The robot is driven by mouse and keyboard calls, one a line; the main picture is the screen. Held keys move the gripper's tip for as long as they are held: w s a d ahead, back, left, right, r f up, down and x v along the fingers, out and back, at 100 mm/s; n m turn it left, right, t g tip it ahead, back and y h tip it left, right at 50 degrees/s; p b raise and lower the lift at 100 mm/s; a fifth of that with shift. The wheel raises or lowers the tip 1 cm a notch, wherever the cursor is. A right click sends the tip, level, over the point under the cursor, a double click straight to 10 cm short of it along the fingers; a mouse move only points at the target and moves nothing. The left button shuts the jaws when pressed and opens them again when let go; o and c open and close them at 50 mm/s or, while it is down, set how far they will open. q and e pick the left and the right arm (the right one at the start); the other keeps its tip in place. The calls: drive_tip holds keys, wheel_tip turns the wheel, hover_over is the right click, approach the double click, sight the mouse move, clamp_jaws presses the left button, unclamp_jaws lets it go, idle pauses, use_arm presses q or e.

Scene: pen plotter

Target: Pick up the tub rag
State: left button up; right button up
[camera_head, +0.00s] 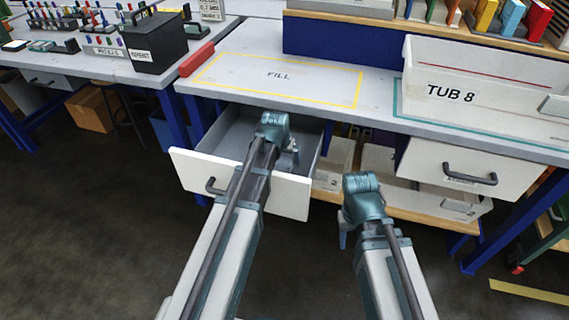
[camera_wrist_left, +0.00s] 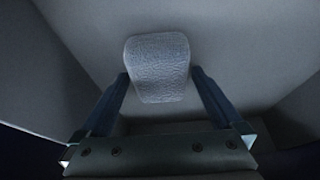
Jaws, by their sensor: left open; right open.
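The tub rag (camera_wrist_left: 158,68) is a small pale, textured cloth pad with rounded corners. It lies on the grey floor of the open drawer in the left wrist view. My left gripper (camera_wrist_left: 160,88) is open, with one finger on either side of the rag. I cannot tell whether the fingers touch it. In the head view my left gripper (camera_head: 288,160) reaches down into the open drawer (camera_head: 222,130), and the rag is hidden there behind my arm. My right gripper (camera_head: 343,236) is open and empty in front of the bench, right of the drawer.
The drawer's white front (camera_head: 240,184) stands out from the bench, with walls close around my left gripper. Above it is the bench top with a yellow FILL outline (camera_head: 278,76). TUB 8 (camera_head: 480,88) stands at the right. A closed drawer (camera_head: 470,168) is below it.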

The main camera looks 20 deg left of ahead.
use_arm(q)
drive_tip(key=shift+f, duration=0.2)
idle(0.5)
drive_tip(key=c, duration=1.2)
